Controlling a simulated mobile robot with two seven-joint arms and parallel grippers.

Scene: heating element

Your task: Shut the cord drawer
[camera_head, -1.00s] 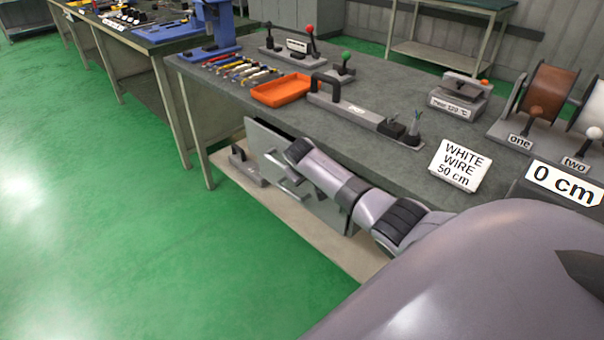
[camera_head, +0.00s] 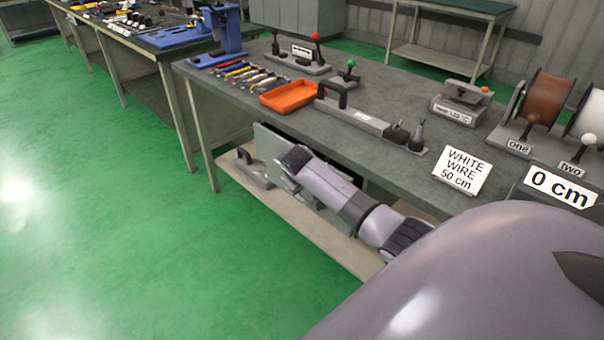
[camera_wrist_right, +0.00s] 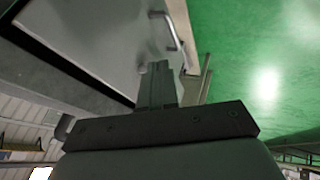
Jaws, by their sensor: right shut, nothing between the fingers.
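The cord drawer (camera_head: 266,146) is under the grey workbench, with its light grey front standing out from below the bench top. Its front panel (camera_wrist_right: 98,38) fills the upper left of the right wrist view, with a metal bar handle (camera_wrist_right: 172,28) at its right. My right arm crosses the drawer front in the head view and hides much of it. My right gripper (camera_wrist_right: 157,68) is shut and empty, its fingertips over the panel near the handle. I cannot tell whether they touch it. My left gripper is in neither view.
The workbench (camera_head: 232,98) carries an orange tray (camera_head: 288,95), wire spools (camera_head: 548,97) and a white wire sign (camera_head: 462,171). The green floor at left is clear.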

